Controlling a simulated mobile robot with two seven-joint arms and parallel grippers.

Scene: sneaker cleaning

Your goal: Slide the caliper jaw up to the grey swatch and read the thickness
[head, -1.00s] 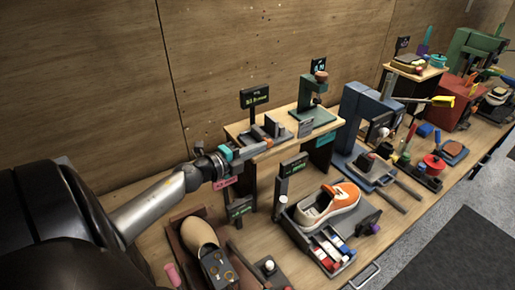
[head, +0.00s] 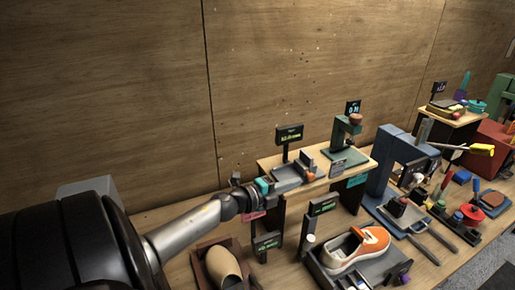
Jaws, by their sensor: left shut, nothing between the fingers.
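The caliper (head: 284,177) lies on the raised wooden shelf, a dark grey bar with upright jaws. Its dark display (head: 289,135) stands behind it with small yellow-green characters that I cannot read. A small grey upright piece (head: 307,157) shows at the jaws; I cannot tell whether it is the grey swatch or a jaw. My left gripper (head: 308,178) reaches in from the left, low across the caliper's front, its fingers shut and empty with an orange tip near the jaws. Contact with the sliding jaw is too small to tell. My right gripper is not in view.
An orange and white sneaker (head: 358,248) sits in a tray below. A tan shoe form (head: 222,266) stands lower left. A blue press (head: 395,165) is right of the shelf.

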